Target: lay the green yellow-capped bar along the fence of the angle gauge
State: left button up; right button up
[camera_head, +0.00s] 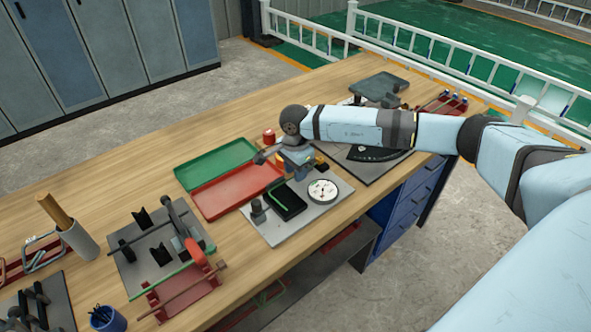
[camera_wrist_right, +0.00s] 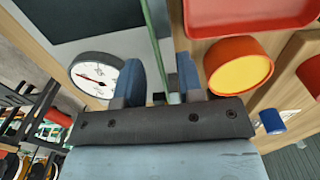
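My right gripper (camera_head: 288,172) is low over the grey plate with the dial, and in the right wrist view its two blue fingers (camera_wrist_right: 160,82) stand apart. A thin green bar (camera_wrist_right: 153,40) runs into the gap between them; contact with both fingers does not show. In the head view, a bent green bar (camera_head: 281,199) lies at the black tray (camera_head: 293,208) below the gripper. I cannot tell whether these are the same bar, and no yellow cap is clear. The angle gauge (camera_head: 372,153), a dark fan-shaped scale, lies on a plate beyond, partly behind my right arm. My left gripper is out of view.
A white dial (camera_head: 323,191) stands close to the gripper; it also shows in the wrist view (camera_wrist_right: 95,73). Red (camera_head: 218,201) and green (camera_head: 197,172) trays lie left. Bare wood remains at the back left.

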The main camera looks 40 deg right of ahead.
notch_tip(320, 180, up, 14)
jog(key=shift+b, duration=0.45)
jog(key=shift+w+f, duration=0.1)
jog(key=shift+w, duration=0.05)
notch_tip(320, 180, up, 6)
jog(key=p, duration=0.2)
jog(key=shift+p, duration=0.4)
dwell(0.6)
dwell(0.4)
